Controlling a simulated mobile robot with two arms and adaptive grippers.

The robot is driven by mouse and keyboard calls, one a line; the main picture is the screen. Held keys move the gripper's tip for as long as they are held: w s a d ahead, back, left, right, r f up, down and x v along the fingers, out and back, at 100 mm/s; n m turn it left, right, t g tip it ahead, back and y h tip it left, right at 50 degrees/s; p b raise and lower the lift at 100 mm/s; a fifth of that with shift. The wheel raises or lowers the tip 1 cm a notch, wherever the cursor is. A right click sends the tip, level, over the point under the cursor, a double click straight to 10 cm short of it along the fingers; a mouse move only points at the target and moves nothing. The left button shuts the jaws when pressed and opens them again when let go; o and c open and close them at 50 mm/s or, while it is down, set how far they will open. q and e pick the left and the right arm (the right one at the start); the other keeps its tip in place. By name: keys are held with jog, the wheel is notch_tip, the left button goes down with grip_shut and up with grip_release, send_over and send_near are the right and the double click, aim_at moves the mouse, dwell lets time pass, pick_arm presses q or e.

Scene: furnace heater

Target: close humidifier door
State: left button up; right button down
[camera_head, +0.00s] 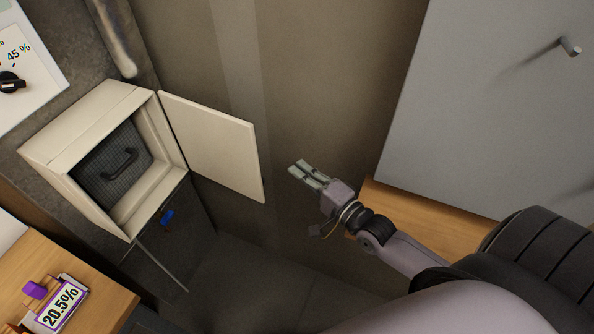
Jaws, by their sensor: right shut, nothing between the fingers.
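The humidifier (88,113) is a cream box at the left, with a dark mesh panel (112,165) and a black handle inside. Its cream door (213,143) stands wide open, swung out to the right from the right edge of the box. My right gripper (300,168) is shut and empty. It is to the right of the door's free edge, apart from it in the picture. My left gripper is out of view.
A grey cabinet (480,110) with a knob fills the upper right, with a wooden surface (435,217) below it. A wooden table (60,270) with a 20.5% display (60,305) is at lower left. A dial panel (22,65) is at upper left. Dark floor lies below the door.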

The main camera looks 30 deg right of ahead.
jog(key=p+x, duration=0.2)
jog(key=x, duration=0.6)
jog(key=s+a, duration=0.1)
jog(key=s+a+p, duration=0.1)
jog(key=a, duration=0.1)
jog(key=shift+s+a+p, duration=0.15)
jog(key=shift+a+p, duration=0.05)
jog(key=shift+p, duration=0.1)
